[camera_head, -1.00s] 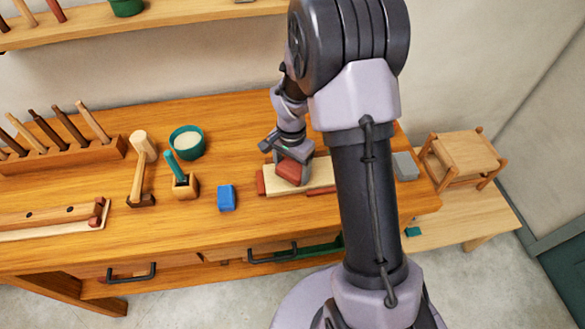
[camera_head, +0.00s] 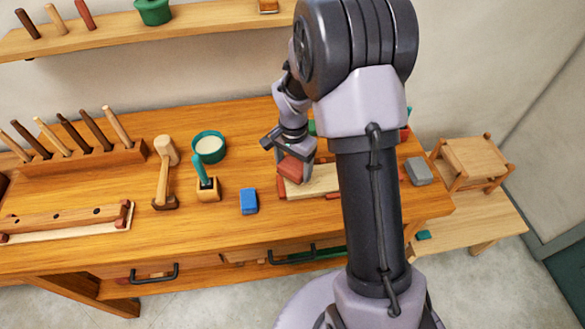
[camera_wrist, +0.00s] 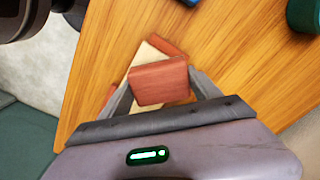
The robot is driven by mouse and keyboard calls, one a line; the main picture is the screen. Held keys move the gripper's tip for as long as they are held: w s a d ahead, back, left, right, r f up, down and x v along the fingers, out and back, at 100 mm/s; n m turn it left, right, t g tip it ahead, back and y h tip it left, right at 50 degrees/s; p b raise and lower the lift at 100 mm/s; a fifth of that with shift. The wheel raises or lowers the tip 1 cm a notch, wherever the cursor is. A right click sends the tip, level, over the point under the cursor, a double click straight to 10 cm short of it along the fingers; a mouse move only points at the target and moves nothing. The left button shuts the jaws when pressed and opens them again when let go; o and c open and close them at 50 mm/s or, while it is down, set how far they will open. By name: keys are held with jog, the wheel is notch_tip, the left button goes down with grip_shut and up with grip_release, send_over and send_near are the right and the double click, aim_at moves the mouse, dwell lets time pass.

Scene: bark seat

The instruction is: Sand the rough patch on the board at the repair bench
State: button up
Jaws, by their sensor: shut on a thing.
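My gripper (camera_head: 291,158) is shut on a red-brown block (camera_head: 294,169), over the left end of a pale board (camera_head: 318,181) on the bench. In the wrist view the block (camera_wrist: 160,82) sits between the two fingers (camera_wrist: 163,95) and covers part of the pale board (camera_wrist: 141,53). The block looks in contact with the board or just above it; I cannot tell which. Red pieces (camera_head: 281,187) flank the board's left end. My arm hides the board's right part. I cannot make out a rough patch.
A blue block (camera_head: 249,201), a wooden holder with a teal-handled tool (camera_head: 207,189), a mallet (camera_head: 165,172) and a green bowl (camera_head: 209,147) stand left on the wooden bench (camera_head: 110,210). A grey block (camera_head: 418,171) lies right. The bench front between them is clear.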

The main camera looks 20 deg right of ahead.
aim_at(293, 166)
jog(key=shift+r+p, duration=1.25)
jog(key=shift+r, duration=0.75)
jog(key=shift+f, duration=0.1)
